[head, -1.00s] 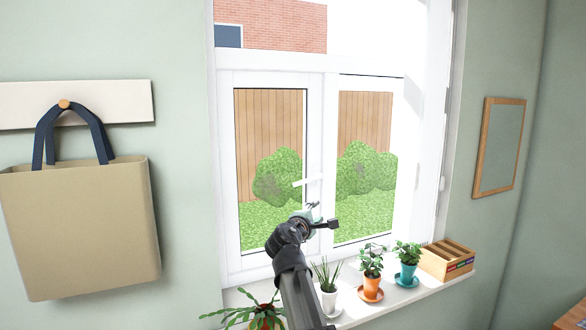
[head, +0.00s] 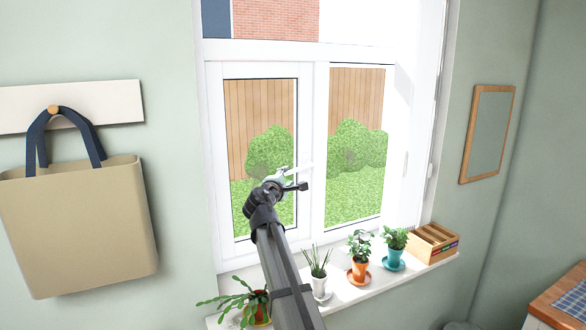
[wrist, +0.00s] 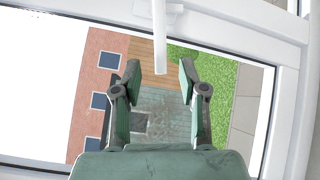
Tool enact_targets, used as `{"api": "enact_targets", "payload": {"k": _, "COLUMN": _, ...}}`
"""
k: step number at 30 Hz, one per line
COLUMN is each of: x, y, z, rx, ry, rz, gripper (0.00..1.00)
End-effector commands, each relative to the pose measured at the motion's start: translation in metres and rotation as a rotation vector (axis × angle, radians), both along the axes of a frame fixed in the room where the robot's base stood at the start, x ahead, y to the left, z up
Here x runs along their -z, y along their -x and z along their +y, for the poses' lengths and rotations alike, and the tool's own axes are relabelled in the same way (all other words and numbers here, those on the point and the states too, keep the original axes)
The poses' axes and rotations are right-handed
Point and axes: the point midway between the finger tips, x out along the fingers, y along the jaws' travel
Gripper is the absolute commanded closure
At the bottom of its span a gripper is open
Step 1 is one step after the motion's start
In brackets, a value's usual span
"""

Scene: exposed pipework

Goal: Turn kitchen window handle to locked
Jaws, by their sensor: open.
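The white window handle (head: 305,169) is on the frame of the left window pane in the head view, tilted slightly from horizontal and partly covered by my gripper. In the wrist view the handle (wrist: 160,40) comes down from the top edge, and its free end lies between my fingertips. My gripper (wrist: 160,75) is open, with one finger on each side of the handle's end; no contact is visible. In the head view my gripper (head: 281,175) is at the left end of the handle.
Several potted plants, among them an orange pot (head: 358,270), stand on the white sill (head: 345,300) below my arm. A wooden box (head: 433,243) is at the sill's right end. A beige bag (head: 80,225) hangs on the left wall.

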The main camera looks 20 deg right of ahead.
Motion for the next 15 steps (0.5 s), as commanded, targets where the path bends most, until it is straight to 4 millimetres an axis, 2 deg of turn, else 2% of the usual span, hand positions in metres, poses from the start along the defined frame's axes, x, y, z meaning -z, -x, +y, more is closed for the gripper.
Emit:
{"api": "enact_targets", "payload": {"k": 1, "x": -0.004, "y": -0.011, "z": -0.009, "rx": 0.002, "ry": -0.001, "rz": 0.001, "gripper": 0.58}}
{"api": "enact_targets", "payload": {"k": 6, "x": -0.003, "y": -0.032, "z": -0.028, "rx": 0.002, "ry": -0.001, "rz": 0.001, "gripper": 0.58}}
{"api": "enact_targets", "payload": {"k": 15, "x": 0.000, "y": -0.051, "z": -0.046, "rx": 0.001, "ry": -0.001, "rz": 0.000, "gripper": 0.58}}
